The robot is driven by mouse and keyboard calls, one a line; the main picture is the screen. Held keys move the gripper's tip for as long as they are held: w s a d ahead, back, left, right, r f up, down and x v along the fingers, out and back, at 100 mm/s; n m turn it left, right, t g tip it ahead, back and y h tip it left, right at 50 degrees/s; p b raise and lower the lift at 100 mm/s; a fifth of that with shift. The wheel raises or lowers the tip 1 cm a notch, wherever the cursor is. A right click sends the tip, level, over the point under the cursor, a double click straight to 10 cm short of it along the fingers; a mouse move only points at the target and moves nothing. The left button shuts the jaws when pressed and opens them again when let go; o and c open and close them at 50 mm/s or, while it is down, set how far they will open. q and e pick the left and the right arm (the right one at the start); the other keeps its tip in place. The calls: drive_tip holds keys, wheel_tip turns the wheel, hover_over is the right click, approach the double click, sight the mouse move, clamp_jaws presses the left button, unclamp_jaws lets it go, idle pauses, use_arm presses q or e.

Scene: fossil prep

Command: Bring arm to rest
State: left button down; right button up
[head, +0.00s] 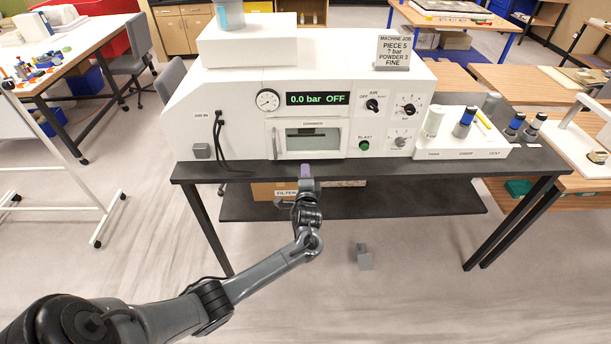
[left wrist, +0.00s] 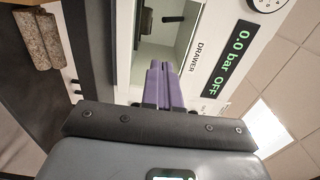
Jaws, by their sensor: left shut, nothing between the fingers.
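My left arm reaches in from the lower left in the head view. My right arm and gripper are not in view.
The machine's display (head: 318,99) reads "0.0 bar OFF". A white rack (head: 460,150) with vials stands on the table's right. A lower shelf (head: 420,203) holds a box marked "FILTER" (head: 268,191). A small grey object (head: 365,261) is on the floor. Floor in front is mostly clear.

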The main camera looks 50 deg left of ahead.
use_arm(q)
drive_tip(key=s+d+f+m+g+h+p, duration=0.1)
drive_tip(key=s+d+f+p, duration=0.15)
drive_tip(key=s+f, duration=0.55)
drive_tip(key=s+d+f+h+p, duration=0.3)
drive_tip(key=s+d+h, duration=0.3)
drive_tip(key=s+d, duration=0.45)
drive_tip(key=s+d+r+n+g+h+p, duration=0.1)
drive_tip(key=s+d+r+n+g+h, duration=0.2)
drive_tip(key=s+d+r, duration=0.3)
drive_tip(key=s+d+r+n+g+h+p, duration=0.1)
drive_tip(key=s+d+r+n+g+h, duration=0.2)
drive_tip(key=s+d+r, duration=0.3)
drive_tip(key=s+d+h, duration=0.1)
drive_tip(key=s+d, duration=0.2)
drive_tip(key=d, duration=0.4)
drive_tip(key=shift+d+r+n+g, duration=0.2)
drive_tip(key=shift+r+n+g, duration=0.2)
